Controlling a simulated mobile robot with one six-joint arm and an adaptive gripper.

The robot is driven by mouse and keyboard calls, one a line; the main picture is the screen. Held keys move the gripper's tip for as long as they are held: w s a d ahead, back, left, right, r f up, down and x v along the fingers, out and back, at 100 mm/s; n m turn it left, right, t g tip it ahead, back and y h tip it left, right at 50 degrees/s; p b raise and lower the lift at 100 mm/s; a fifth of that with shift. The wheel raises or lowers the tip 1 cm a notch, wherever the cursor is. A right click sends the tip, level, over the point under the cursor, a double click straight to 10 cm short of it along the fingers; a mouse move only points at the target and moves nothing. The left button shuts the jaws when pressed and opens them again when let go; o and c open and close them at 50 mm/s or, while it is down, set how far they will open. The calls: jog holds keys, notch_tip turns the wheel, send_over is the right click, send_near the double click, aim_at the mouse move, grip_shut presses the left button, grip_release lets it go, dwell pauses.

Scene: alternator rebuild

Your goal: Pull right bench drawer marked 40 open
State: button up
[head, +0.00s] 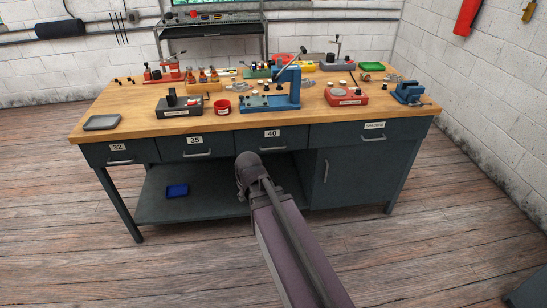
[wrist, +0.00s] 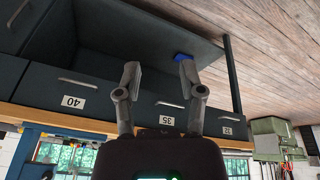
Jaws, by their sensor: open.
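The drawer marked 40 (head: 285,138) is a dark grey bench drawer with a white label and a pale bar handle (head: 273,149). It is shut, its front in line with its neighbours. In the wrist view, which is upside down, the drawer (wrist: 45,87) is left of the fingers, and its handle (wrist: 76,82) is clear of them. My gripper (wrist: 159,75) is open and empty, its fingers framing the area by the drawer marked 35 (wrist: 145,107). In the head view my arm covers the space below drawer 40, and I cannot make out the fingers.
Drawers marked 32 (head: 119,152) and 35 (head: 196,147) are to the left, and a wider labelled drawer (head: 345,134) is to the right, above a cupboard door (head: 345,180). A blue tray (head: 177,190) lies on the lower shelf. The floor before the bench is clear.

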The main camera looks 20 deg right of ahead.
jog(key=w+d+f+n+t+h+b, duration=0.1)
jog(key=w+d+f+n+t+b, duration=0.15)
jog(key=w+d+f+b, duration=0.35)
jog(key=w+d+f+n+t+h+b, duration=0.15)
jog(key=w+f+t+b, duration=0.25)
jog(key=w+b, duration=0.4)
jog(key=n+t+h+b, duration=0.3)
jog(key=n+t+b, duration=0.55)
jog(key=b, duration=1.25)
send_near(273, 148)
jog(key=s+f, duration=0.2)
jog(key=s, duration=0.1)
jog(key=shift+s+a+r+t, duration=0.1)
jog(key=shift+a+r+t, duration=0.05)
jog(key=shift+a+t, duration=0.2)
jog(key=p+x, duration=0.2)
jog(key=x, duration=1.1)
jog(key=shift+w+r+p, duration=0.1)
jog(key=shift+w+p, duration=0.25)
jog(key=shift+w, duration=0.05)
grip_shut()
